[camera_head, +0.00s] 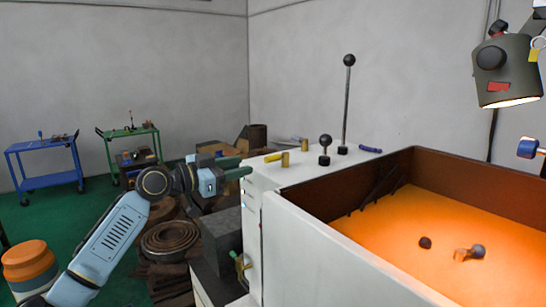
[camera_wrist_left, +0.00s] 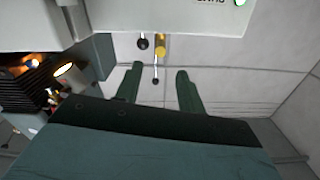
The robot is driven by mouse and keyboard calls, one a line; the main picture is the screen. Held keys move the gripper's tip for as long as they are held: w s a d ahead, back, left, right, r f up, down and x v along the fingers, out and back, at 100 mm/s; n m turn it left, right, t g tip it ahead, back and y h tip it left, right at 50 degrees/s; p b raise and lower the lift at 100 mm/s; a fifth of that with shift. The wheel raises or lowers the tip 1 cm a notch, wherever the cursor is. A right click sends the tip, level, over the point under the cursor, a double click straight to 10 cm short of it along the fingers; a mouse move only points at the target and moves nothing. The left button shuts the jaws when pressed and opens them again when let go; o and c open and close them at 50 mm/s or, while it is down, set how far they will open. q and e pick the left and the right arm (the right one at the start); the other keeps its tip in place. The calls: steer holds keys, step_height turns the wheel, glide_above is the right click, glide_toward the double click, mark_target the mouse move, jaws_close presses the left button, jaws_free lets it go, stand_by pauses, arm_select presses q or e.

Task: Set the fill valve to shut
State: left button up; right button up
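The white machine (camera_head: 300,235) has a short yellow handle (camera_head: 273,157) beside a small brass post (camera_head: 285,160) on its top. I cannot tell which fitting is the fill valve. A yellow and green fitting (camera_head: 240,264) also sits low on the machine's left side. My left gripper (camera_head: 246,172) is at the machine's top left edge, just left of the yellow handle. In the left wrist view its two green fingers (camera_wrist_left: 159,88) are apart with nothing between them. A yellow part (camera_wrist_left: 161,45) shows beyond them.
A short black-knobbed lever (camera_head: 325,148) and a tall one (camera_head: 348,100) stand on the machine top. An orange-lit open tray (camera_head: 345,213) with dark walls fills the right. A lamp (camera_head: 505,70) hangs above it. Coils and blocks (camera_head: 170,240) lie below my left arm.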

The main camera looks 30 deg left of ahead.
mark_target(269, 158)
arm_select(q)
steer(key=p+x, duration=0.2)
steer(key=x, duration=0.7)
steer(key=shift+w, duration=0.3)
steer(key=shift+x, duration=0.8)
steer(key=shift+s, duration=0.1)
jaws_close()
